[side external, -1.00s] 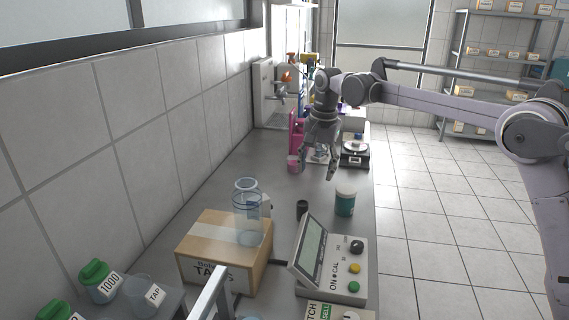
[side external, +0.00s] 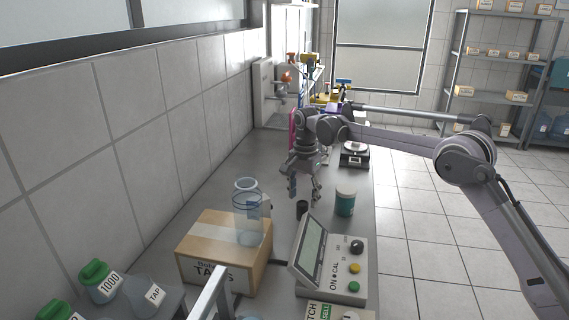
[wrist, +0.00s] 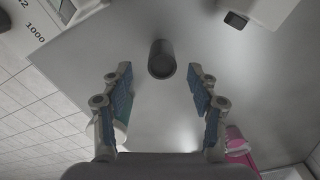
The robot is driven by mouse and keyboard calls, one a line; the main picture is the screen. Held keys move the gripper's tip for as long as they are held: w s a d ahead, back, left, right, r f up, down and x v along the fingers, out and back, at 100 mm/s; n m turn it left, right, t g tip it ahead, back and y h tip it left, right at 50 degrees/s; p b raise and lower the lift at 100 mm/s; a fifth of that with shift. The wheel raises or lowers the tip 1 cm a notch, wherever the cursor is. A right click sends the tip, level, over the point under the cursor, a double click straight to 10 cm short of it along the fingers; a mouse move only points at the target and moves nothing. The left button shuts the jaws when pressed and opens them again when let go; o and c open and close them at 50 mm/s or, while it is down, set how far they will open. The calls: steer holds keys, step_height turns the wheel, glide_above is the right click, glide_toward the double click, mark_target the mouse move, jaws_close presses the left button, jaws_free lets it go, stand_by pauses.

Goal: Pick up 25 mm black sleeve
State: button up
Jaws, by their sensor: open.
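The black sleeve (side external: 302,208) is a small dark cylinder standing upright on the grey bench, just left of the green jar with a pale lid (side external: 345,202). In the wrist view the black sleeve (wrist: 161,59) is seen from above, a little beyond the fingertips and centred between them. My gripper (side external: 304,194) hangs above and slightly behind the sleeve, pointing down. In the wrist view my gripper (wrist: 160,75) is open and empty, with blue pads on both fingers.
In front stand the grey meter with coloured buttons (side external: 337,262) and a cardboard box (side external: 225,252) with a clear cylinder (side external: 247,218) on it. A balance (side external: 354,155) stands behind. A pink object (wrist: 238,145) shows at lower right in the wrist view.

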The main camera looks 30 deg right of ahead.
mark_target(303, 203)
steer(key=shift+w+f, duration=0.15)
steer(key=shift+f, duration=2.4)
steer(key=c, duration=1.1)
